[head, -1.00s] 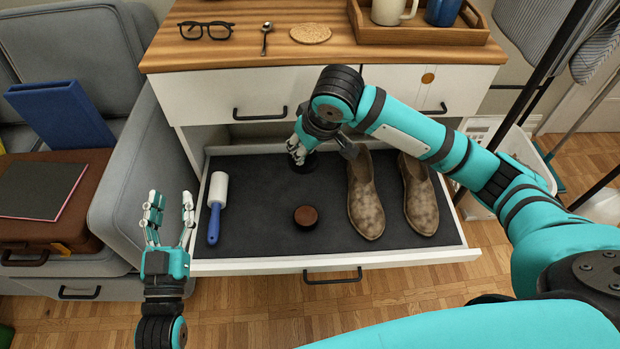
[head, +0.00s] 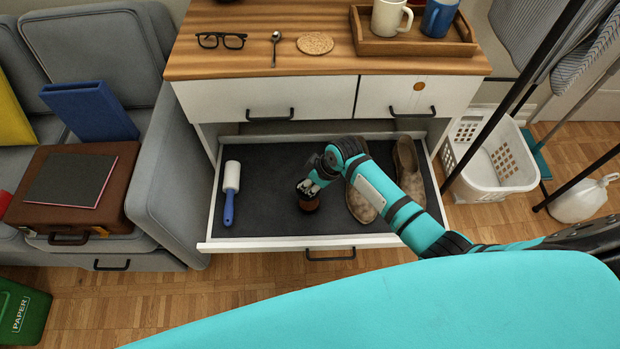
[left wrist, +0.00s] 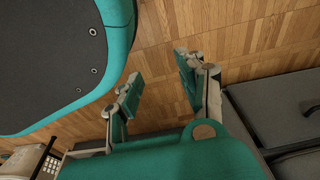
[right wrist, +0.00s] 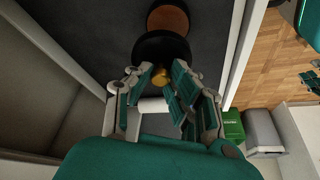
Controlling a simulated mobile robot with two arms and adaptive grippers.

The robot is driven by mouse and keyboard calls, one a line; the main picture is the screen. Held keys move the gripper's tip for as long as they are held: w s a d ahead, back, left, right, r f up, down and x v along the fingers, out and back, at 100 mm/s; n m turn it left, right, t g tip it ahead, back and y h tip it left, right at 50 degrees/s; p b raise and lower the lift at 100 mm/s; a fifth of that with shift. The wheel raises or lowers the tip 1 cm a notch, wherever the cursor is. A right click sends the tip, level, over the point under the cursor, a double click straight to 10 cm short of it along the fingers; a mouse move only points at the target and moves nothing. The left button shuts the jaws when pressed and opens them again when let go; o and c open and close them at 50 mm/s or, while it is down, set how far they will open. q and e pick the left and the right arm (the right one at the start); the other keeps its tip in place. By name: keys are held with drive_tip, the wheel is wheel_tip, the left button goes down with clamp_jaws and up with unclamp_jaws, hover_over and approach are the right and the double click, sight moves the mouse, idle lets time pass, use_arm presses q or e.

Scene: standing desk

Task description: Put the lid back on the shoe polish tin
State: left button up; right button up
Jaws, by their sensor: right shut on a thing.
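The brown shoe polish tin (head: 309,206) stands on the dark floor of the open drawer (head: 262,217), left of the shoes. It also shows at the top of the right wrist view (right wrist: 168,19). My right gripper (head: 306,187) is at the tin, pointing down. In the right wrist view its fingers (right wrist: 161,80) are shut on the gold knob of the black lid (right wrist: 160,47). The lid is at the tin and partly hides it; I cannot tell whether it is seated or just above. My left gripper (left wrist: 158,80) is open and empty over the wood floor, outside the head view.
A lint roller (head: 230,190) lies at the drawer's left. Brown shoes (head: 408,170) stand at the right, partly behind my right arm. The desktop above holds glasses (head: 221,40), a spoon (head: 275,48), a cork coaster (head: 314,43) and a tray (head: 420,45) with mugs.

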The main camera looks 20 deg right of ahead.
drive_tip(key=shift+s+f, duration=0.1)
drive_tip(key=shift+f, duration=0.2)
drive_tip(key=shift+f+b, duration=0.2)
drive_tip(key=shift+b, duration=0.2)
drive_tip(key=shift+f+b, duration=0.6)
drive_tip(key=shift+b, duration=0.15)
drive_tip(key=shift+f+b, duration=0.55)
drive_tip(key=shift+b, duration=0.05)
drive_tip(key=shift+f+b, duration=0.65)
drive_tip(key=shift+b, duration=0.1)
use_arm(q)
drive_tip(key=w+r, duration=0.3)
drive_tip(key=r, duration=0.6)
drive_tip(key=w+r+t+b, duration=0.1)
drive_tip(key=w+r, duration=0.3)
drive_tip(key=r, duration=0.5)
drive_tip(key=shift+w+d+r, duration=0.15)
drive_tip(key=shift+w+d, duration=0.1)
drive_tip(key=shift+d, duration=0.2)
use_arm(e)
drive_tip(key=shift+f, duration=1.05)
use_arm(q)
drive_tip(key=shift+f, duration=0.3)
